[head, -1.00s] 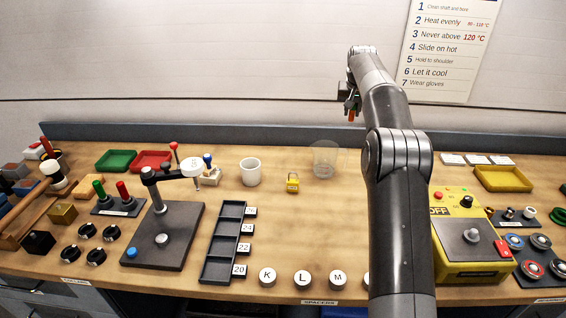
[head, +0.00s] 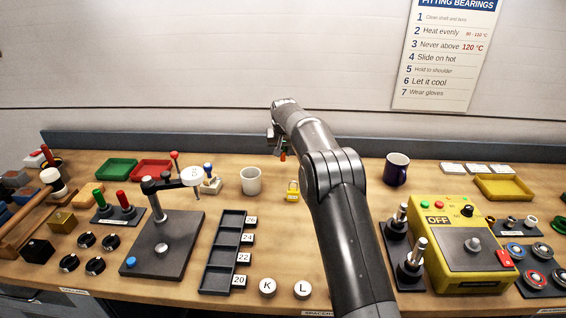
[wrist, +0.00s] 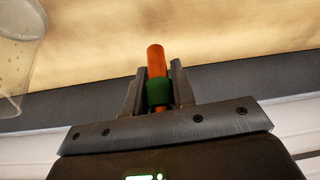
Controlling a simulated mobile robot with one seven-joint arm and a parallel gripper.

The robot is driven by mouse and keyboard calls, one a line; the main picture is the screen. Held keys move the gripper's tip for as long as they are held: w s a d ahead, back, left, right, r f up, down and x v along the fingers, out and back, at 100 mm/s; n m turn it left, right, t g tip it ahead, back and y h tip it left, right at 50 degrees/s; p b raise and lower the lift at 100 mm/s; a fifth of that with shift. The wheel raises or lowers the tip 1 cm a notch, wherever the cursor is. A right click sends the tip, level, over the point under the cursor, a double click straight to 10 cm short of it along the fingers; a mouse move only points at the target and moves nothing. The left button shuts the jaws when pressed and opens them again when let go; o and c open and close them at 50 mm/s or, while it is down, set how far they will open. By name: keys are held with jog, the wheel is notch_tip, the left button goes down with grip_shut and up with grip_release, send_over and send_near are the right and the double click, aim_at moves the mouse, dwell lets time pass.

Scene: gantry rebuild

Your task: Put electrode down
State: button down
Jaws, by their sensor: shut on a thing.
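The electrode (wrist: 156,58) is an orange rod with a green band. It stands out between the two fingers of my gripper (wrist: 158,72) in the wrist view. My gripper is shut on it around the green band. In the head view my gripper (head: 279,146) is at the back of the bench, with the electrode's small orange tip (head: 283,156) pointing down, apparently above the bench top. The tip is near the white mug and the yellow padlock.
A clear glass (wrist: 18,45) shows at the wrist view's upper left; my arm hides it in the head view. A white mug (head: 251,181), yellow padlock (head: 293,191) and dark mug (head: 396,169) stand nearby. A yellow machine (head: 462,256) stands at right. Bare bench lies before the padlock.

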aim_at(283, 160)
jog(key=shift+f, duration=2.05)
jog(key=c, duration=1.2)
grip_release()
jog(key=shift+f, duration=0.15)
